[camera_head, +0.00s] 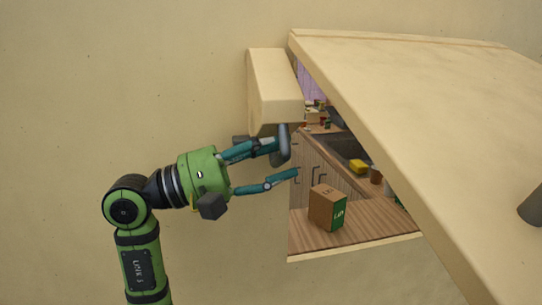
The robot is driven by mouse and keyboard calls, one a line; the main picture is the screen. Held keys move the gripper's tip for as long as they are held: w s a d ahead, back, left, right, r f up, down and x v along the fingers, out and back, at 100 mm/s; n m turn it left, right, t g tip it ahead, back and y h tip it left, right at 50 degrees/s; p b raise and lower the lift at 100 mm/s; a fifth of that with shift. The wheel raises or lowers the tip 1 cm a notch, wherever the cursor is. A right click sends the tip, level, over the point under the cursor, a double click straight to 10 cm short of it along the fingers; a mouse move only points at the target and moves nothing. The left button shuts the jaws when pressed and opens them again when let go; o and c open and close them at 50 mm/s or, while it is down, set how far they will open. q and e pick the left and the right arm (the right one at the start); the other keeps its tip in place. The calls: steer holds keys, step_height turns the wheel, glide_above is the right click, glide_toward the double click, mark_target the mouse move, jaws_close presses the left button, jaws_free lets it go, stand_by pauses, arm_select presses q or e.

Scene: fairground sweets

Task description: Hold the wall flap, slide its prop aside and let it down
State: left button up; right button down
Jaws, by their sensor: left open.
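The wall flap (430,120) is a big beige panel, raised and sloping over an opening in the wall. A beige block (272,92), which appears to be its prop, sits at the flap's upper left corner. A dark grey handle (285,147) hangs below the block. My left gripper (287,162) is open just under the block, its fingers pointing right. Its upper finger overlaps the handle in the picture; I cannot tell whether they touch. A dark grey knob (533,207) shows on the flap at the right edge. My right gripper is not in view.
A brown and green box (328,207) stands on the wooden sill (375,225) under the flap. Behind it are cupboards, a counter with a dark sink (343,148), a yellow sponge (359,166) and small items. The wall to the left is bare.

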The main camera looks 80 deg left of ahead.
arm_select(q)
steer(key=v, duration=1.2)
steer(key=shift+s, duration=0.2)
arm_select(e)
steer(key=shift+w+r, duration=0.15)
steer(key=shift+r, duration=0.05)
arm_select(q)
steer(key=shift+f, duration=0.1)
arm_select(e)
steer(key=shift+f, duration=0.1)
